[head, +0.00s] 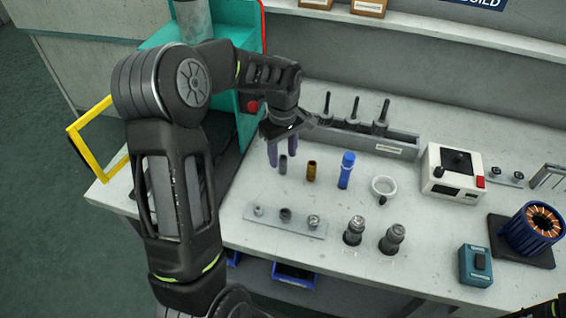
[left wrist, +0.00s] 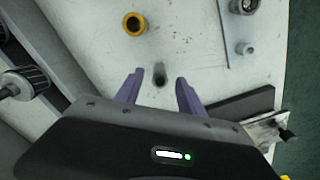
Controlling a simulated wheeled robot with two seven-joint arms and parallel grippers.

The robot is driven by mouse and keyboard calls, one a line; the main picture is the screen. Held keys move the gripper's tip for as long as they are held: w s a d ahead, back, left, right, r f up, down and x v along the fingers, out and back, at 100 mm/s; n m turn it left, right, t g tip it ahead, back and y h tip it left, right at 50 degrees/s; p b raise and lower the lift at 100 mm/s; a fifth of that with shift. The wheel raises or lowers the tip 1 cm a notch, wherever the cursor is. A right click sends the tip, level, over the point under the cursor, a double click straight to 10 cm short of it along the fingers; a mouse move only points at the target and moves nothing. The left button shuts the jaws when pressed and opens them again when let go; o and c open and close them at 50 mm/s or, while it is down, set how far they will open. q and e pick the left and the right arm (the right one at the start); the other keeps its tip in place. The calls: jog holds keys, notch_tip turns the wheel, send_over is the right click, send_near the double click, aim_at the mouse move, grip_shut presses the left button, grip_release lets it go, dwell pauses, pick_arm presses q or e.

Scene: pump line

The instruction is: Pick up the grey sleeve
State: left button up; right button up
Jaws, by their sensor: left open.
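The grey sleeve (head: 283,165) stands upright on the bench, a small dark tube left of the brass sleeve (head: 311,171). In the left wrist view the grey sleeve (left wrist: 159,74) shows end-on, between the purple fingertips. My left gripper (head: 280,153) points down just above and behind the sleeve in the head view. Its jaws (left wrist: 160,80) are open, with a gap on each side of the sleeve and nothing held. The exact height of the fingertips over the sleeve is hard to tell. My right gripper is not in view.
A blue cylinder (head: 347,170) and a white ring-shaped cup (head: 383,186) stand to the right. A grey strip with several small fittings (head: 285,222) lies in front. A grey rack (head: 365,139) with upright tools is behind. A teal machine (head: 252,40) stands at the left.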

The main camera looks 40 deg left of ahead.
pick_arm(q)
notch_tip(320, 180, down, 2)
jog(key=shift+f, duration=0.2)
jog(key=shift+c, duration=0.4)
grip_shut()
dwell(0.4)
